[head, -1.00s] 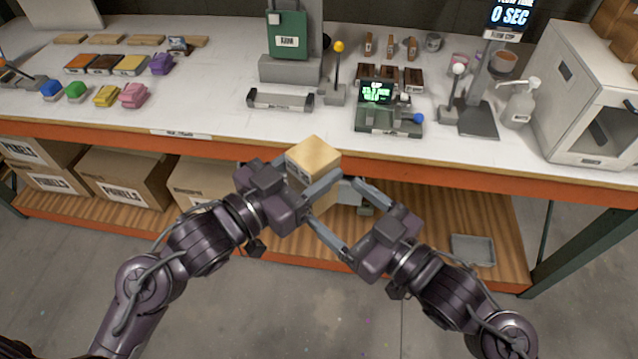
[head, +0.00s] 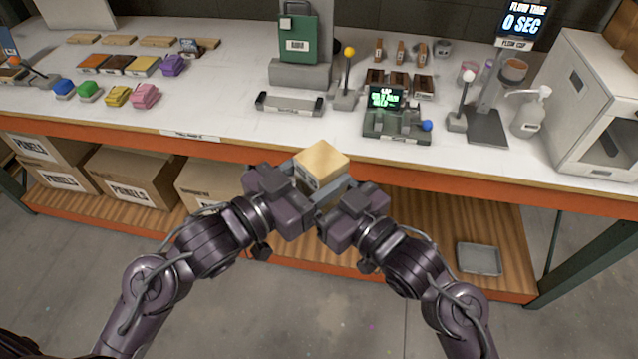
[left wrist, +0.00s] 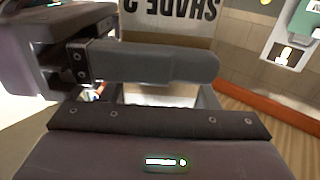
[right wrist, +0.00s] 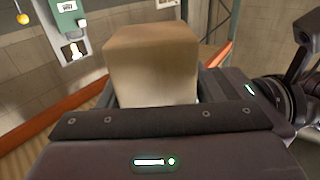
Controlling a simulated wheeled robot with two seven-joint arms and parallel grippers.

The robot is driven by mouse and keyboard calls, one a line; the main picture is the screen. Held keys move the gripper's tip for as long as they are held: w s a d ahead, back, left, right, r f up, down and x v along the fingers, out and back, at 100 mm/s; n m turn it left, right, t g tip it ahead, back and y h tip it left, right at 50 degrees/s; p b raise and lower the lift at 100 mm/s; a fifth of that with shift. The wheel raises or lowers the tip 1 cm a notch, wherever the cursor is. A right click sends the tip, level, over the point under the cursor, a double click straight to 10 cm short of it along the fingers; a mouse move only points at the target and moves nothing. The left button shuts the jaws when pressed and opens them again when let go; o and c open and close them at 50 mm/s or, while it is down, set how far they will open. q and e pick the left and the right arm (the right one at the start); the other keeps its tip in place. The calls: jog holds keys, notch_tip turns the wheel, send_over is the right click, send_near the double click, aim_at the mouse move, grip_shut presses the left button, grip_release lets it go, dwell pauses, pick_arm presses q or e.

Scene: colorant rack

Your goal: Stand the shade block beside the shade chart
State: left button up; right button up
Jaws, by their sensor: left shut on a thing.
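The shade block (head: 322,160) is a pale tan block held in the air in front of the bench edge. My left gripper (head: 308,190) is shut on it from the left. Upside-down "SHADE" lettering shows on its face in the left wrist view (left wrist: 168,10). My right gripper (head: 332,195) is close against it from the right, with its fingers at either side of the block in the right wrist view (right wrist: 152,62). Whether these fingers press on it is unclear. I cannot surely pick out the shade chart.
The white bench (head: 215,105) has an orange front edge. A green-screen device (head: 395,125), a lever (head: 347,75) and a pump bottle (head: 530,112) stand centre and right. The front middle-left bench top is clear.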

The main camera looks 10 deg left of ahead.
jog(key=c, duration=0.5)
pick_arm(q)
jog(key=o, duration=0.9)
pick_arm(e)
jog(key=shift+s, duration=0.1)
jog(key=shift+c, duration=1.4)
pick_arm(q)
jog(key=o, duration=0.3)
